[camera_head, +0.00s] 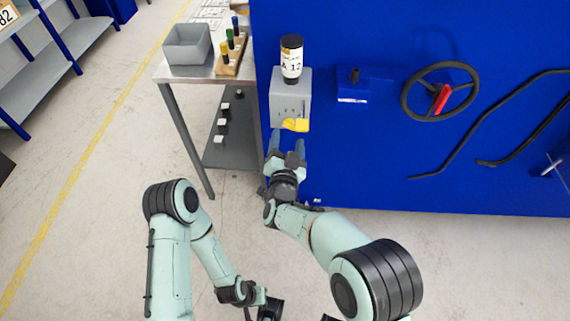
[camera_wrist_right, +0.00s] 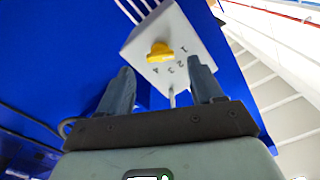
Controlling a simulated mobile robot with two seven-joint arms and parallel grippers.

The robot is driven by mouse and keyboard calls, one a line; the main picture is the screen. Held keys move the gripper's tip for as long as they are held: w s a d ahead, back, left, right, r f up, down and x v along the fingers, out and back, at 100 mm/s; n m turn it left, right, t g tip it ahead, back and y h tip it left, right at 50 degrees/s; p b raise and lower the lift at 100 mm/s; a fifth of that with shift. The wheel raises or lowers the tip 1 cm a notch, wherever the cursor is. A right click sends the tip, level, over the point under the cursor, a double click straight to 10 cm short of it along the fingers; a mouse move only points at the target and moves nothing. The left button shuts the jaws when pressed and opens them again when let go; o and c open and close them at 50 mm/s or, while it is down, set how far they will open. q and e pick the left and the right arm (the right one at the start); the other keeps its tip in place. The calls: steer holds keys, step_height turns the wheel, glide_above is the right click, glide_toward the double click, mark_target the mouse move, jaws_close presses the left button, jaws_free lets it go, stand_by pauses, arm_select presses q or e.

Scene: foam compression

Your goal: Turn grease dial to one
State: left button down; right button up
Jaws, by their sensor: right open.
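The grease dial is a yellow knob (camera_head: 296,125) on the lower front of a grey box (camera_head: 290,90) mounted on the blue wall. In the right wrist view the yellow knob (camera_wrist_right: 159,53) sits on the grey box (camera_wrist_right: 185,38), with the numbers 1, 2, 3 and 4 printed beside it. My right gripper (camera_head: 287,140) is just below the knob in the head view. Its two fingers (camera_wrist_right: 160,85) are open and apart, with the knob ahead of the gap and nothing between them. My left gripper (camera_head: 262,305) is low at the bottom edge, its fingers mostly cut off.
A black bottle with a white label (camera_head: 291,60) stands on the grey box. A table (camera_head: 180,72) at left holds a grey bin (camera_head: 187,44) and a wooden rack (camera_head: 232,55). A black handwheel (camera_head: 440,92) and dark pipes (camera_head: 465,140) are on the wall at right.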

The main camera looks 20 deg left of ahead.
arm_select(q)
steer(key=shift+s+d+r, duration=0.2)
steer(key=shift+s+r, duration=0.15)
steer(key=shift+s, duration=0.15)
arm_select(e)
steer(key=v, duration=0.9)
steer(key=shift+s, duration=0.4)
arm_select(q)
steer(key=shift+p, duration=0.3)
arm_select(e)
steer(key=shift+d, duration=0.1)
